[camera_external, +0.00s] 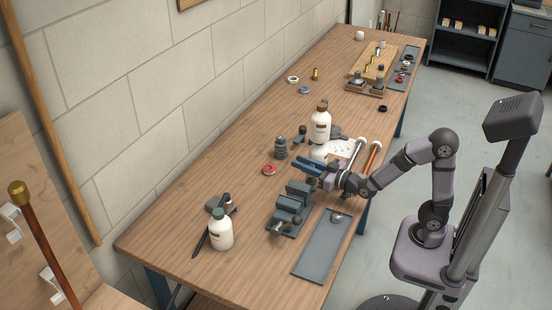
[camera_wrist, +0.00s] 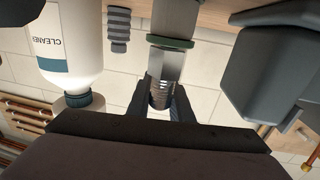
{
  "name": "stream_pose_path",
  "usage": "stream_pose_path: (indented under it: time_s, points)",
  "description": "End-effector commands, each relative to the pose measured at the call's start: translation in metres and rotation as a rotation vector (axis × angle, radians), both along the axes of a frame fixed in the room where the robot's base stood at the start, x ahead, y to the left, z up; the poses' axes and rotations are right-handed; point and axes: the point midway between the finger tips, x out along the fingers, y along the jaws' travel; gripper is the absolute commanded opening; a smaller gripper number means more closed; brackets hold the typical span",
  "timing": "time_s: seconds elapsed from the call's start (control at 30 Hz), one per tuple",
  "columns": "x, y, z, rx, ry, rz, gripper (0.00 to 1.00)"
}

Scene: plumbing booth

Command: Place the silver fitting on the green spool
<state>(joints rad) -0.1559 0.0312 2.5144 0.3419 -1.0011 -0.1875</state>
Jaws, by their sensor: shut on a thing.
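My gripper (camera_wrist: 160,105) is shut on the silver fitting (camera_wrist: 163,68), a shiny faceted piece with a threaded end between the fingers. In the wrist view, which looks upside down, a green rim (camera_wrist: 171,42) lies against the fitting's far end, with a grey cylinder (camera_wrist: 175,17) beyond it. I take the green rim for the green spool, but cannot tell whether it touches the fitting. In the external view my gripper (camera_external: 318,171) is over the bench beside the blue-grey vise (camera_external: 291,207). The fitting and spool are too small to make out there.
A white cleaner bottle with a green cap (camera_external: 221,230) stands at the near left; another bottle (camera_external: 320,128) stands behind my gripper. A dark ribbed piece (camera_external: 280,150) and a red ring (camera_external: 268,169) lie to the left. A grey mat (camera_external: 320,250) in front is mostly bare.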

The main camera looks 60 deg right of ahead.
Motion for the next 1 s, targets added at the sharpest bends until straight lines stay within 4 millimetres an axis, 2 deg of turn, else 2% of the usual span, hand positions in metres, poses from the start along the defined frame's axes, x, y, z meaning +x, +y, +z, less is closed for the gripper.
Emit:
stream_pose_path:
  time_s: [0.4,0.43,0.5,1.0]
  points:
    - [0.0001,-0.0001,-0.0041,0.000,-0.003,0.000,0.00]
    - [0.0000,-0.0001,-0.0036,0.000,-0.001,0.000,0.24]
    - [0.0000,-0.0001,-0.0030,0.000,-0.001,0.000,0.38]
    - [-0.0011,0.0000,-0.0005,0.000,-0.003,-0.001,0.38]
